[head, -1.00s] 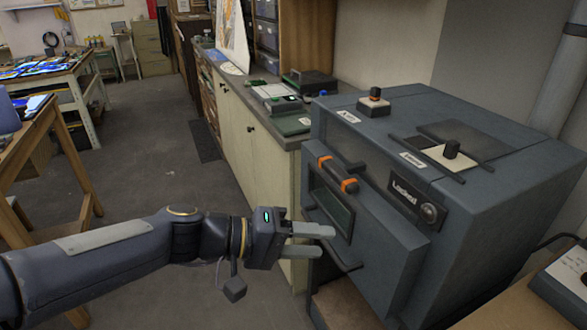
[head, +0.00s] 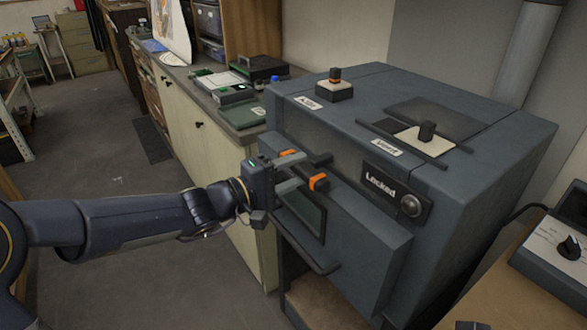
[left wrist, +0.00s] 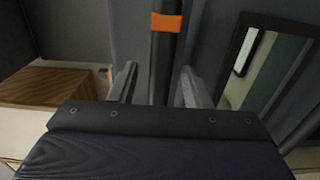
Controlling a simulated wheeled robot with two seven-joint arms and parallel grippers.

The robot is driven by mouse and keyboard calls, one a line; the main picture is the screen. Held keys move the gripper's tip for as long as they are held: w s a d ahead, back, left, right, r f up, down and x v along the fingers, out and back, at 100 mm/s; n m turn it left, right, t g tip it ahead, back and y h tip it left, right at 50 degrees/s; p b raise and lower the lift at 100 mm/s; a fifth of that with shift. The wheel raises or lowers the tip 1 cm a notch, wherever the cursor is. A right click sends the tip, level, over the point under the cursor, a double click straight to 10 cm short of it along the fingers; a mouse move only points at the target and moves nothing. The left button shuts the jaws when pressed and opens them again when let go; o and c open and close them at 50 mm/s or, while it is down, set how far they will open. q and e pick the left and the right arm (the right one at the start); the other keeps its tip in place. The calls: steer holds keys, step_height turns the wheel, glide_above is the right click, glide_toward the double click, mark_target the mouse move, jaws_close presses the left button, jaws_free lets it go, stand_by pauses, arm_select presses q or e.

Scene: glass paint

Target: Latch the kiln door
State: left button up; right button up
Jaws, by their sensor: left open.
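The kiln (head: 480,215) is a blue-grey box on the right in the head view. Its thick door (head: 375,245) has a dark window (head: 303,212) and stands out from the body; I cannot tell whether it is fully closed. A dark bar handle with orange bands (head: 318,181) sits at the door's upper part. My left gripper (head: 298,171) is open at the handle. In the left wrist view the banded bar (left wrist: 165,45) lies between the open fingers (left wrist: 158,82); contact is unclear. My right gripper is not in view.
A knob block (head: 335,90) and a vent slider (head: 425,138) are on the kiln top. A lower rail (head: 312,257) juts from the door. A control box (head: 560,245) stands at the right. A counter with trays (head: 240,110) is behind; the floor at left is open.

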arm_select(q)
steer(key=shift+w+d, duration=0.1)
steer(key=shift+d, duration=0.05)
jaws_close()
